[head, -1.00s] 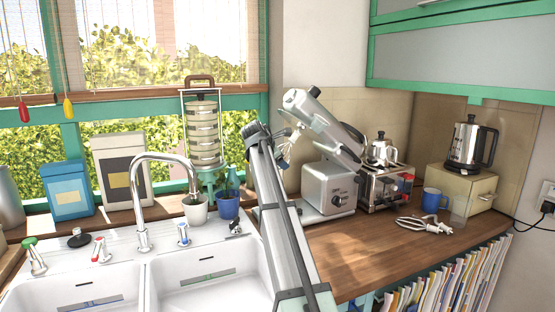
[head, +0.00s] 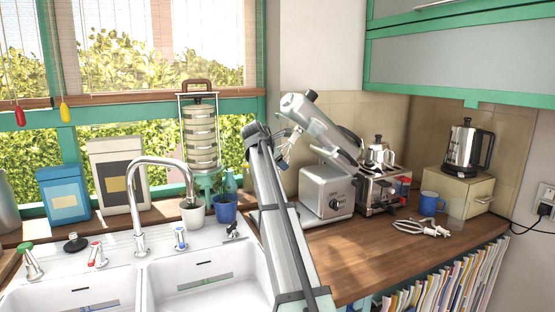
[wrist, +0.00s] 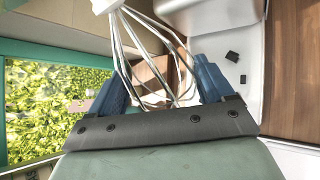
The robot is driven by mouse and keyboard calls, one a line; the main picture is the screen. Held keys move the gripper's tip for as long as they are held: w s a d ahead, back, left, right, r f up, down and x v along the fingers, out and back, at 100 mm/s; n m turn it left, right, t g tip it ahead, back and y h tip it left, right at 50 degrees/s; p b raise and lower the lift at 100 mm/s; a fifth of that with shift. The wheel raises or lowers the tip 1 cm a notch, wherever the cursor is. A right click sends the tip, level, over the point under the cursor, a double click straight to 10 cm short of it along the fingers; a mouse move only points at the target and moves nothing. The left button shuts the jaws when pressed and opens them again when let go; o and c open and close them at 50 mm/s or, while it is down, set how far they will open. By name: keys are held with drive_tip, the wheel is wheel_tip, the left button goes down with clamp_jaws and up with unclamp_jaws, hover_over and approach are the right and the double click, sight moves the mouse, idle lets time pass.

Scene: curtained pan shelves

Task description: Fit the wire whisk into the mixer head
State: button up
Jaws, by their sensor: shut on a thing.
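The wire whisk (wrist: 150,50) fills the upper middle of the wrist view, with its pale hub at the top edge. Its wire loops pass between the two blue fingers of my gripper (wrist: 158,78), which is shut on it. In the head view the whisk (head: 288,145) shows small under the mixer head (head: 318,124), which is tilted up above its silver base (head: 326,191). I cannot tell whether the hub touches the mixer's socket.
A toaster (head: 378,190) stands right of the mixer. Beaters (head: 420,228), a blue mug (head: 430,202) and a kettle (head: 468,145) on a box are farther right. The sink and tap (head: 140,225) are left. The counter front is clear.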

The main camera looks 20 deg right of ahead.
drive_tip(key=shift+d+r, duration=0.15)
drive_tip(key=shift+r, duration=0.1)
idle(0.4)
drive_tip(key=o, duration=1.1)
drive_tip(key=shift+o, duration=0.2)
drive_tip(key=v, duration=1.3)
drive_tip(key=shift+s+a+r, duration=0.2)
drive_tip(key=shift+a, duration=0.05)
